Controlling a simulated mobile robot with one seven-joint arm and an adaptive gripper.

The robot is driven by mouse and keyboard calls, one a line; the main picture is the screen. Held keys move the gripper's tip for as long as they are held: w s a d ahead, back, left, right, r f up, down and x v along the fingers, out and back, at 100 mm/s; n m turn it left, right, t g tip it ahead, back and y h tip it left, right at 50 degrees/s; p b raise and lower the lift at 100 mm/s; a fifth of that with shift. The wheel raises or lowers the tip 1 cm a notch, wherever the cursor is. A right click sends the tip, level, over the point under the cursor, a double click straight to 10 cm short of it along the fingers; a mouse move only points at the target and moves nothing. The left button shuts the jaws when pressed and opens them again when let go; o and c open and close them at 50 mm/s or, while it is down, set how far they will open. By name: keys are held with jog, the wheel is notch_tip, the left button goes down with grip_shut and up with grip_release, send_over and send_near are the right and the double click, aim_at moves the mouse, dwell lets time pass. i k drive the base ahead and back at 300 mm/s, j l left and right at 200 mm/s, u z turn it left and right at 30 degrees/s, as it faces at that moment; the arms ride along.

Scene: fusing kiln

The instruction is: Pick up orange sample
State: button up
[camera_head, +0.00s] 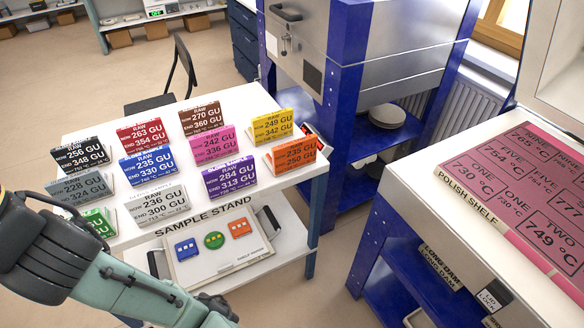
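An orange sample card (294,155), printed 235 GU and 250 GU, leans at the right end of the front part of the white sample stand (205,214). A small orange piece (239,227) also lies on a pale tray on the shelf below, right of a green piece (214,240) and a blue piece (186,248). My arm reaches in from the lower left. Only a dark part of my gripper (218,304) shows at the bottom edge, left of and well apart from the orange card. Its fingertips are not clearly visible.
Several other coloured cards stand close around the orange one, with purple (229,179) to its left and yellow (273,126) behind. A blue-framed kiln (360,70) stands behind the stand. A white table with a pink board (520,185) is at right. Floor shows between them.

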aim_at(282, 159)
jog(key=i+j+z, duration=0.55)
jog(key=z, duration=0.2)
jog(key=i+j, duration=0.05)
jog(key=i, duration=0.05)
